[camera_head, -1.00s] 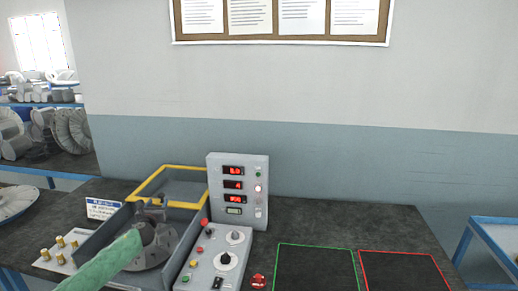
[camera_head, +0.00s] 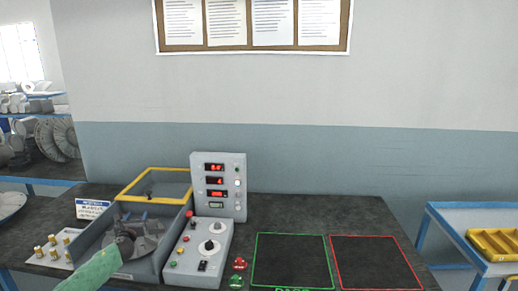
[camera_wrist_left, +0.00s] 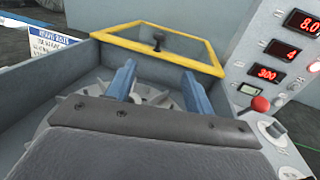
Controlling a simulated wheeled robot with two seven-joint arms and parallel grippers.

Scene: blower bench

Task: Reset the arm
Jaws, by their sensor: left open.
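My left arm, in a green sleeve, comes in from the lower left of the head view. Its gripper (camera_head: 126,238) is at the grey open-topped test box (camera_head: 160,266), over or in front of a grey finned wheel (camera_head: 150,228) inside. In the left wrist view the two blue fingers (camera_wrist_left: 157,84) stand apart with nothing between them, and the wheel (camera_wrist_left: 88,92) shows partly behind them. The wrist body hides much of the wheel. My right gripper is in neither view.
A yellow-framed lid (camera_head: 156,172) stands raised behind the box. A display panel (camera_head: 219,186) and a control panel (camera_head: 198,254) stand right of it. Green-outlined (camera_head: 291,262) and red-outlined (camera_head: 376,262) areas are empty. A yellow tray (camera_head: 497,243) sits on a blue-framed table at right.

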